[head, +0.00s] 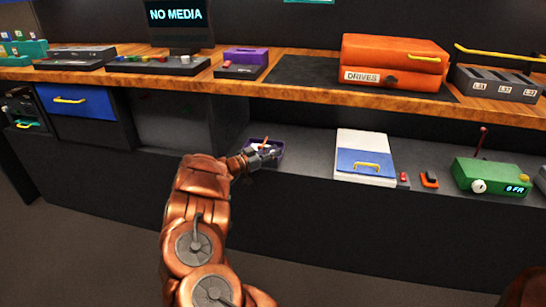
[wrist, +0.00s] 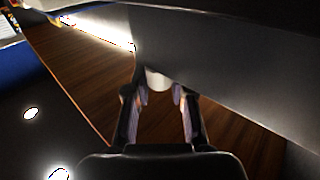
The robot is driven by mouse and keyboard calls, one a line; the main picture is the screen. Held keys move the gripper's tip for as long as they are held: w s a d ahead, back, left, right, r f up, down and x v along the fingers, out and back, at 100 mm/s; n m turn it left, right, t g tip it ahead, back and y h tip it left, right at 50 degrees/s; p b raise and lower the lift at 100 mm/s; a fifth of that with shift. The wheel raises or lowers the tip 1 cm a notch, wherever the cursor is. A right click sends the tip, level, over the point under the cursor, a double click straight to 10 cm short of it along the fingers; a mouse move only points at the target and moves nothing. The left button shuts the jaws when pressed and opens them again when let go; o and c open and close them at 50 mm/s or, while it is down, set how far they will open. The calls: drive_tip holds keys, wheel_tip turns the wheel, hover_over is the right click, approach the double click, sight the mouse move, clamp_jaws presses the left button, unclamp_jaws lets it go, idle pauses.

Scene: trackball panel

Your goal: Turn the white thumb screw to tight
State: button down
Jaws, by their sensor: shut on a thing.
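The white thumb screw (wrist: 157,80) shows in the wrist view as a small pale rounded end between my fingertips, and its lower part is hidden. My gripper (wrist: 159,97) is shut on it, one finger on each side. In the head view my gripper (head: 266,154) is at a small purple-edged unit (head: 279,145) on the lower shelf. Small white and red parts show on that unit, partly covered by my gripper. I cannot make out any tightness mark.
A white and blue case (head: 365,138) with a yellow handle lies to the right on the lower shelf. A green box (head: 497,177) with a white knob stands farther right. The wooden shelf edge (head: 330,99) runs above, with an orange drives case (head: 394,62) on it.

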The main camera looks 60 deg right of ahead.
drive_tip(key=shift+w+r+m+g+y+b, duration=0.15)
drive_tip(key=shift+m+g+y+b, duration=0.15)
drive_tip(key=shift+m+g+b, duration=0.35)
drive_tip(key=c, duration=1)
unclamp_jaws()
drive_tip(key=v, duration=1.2)
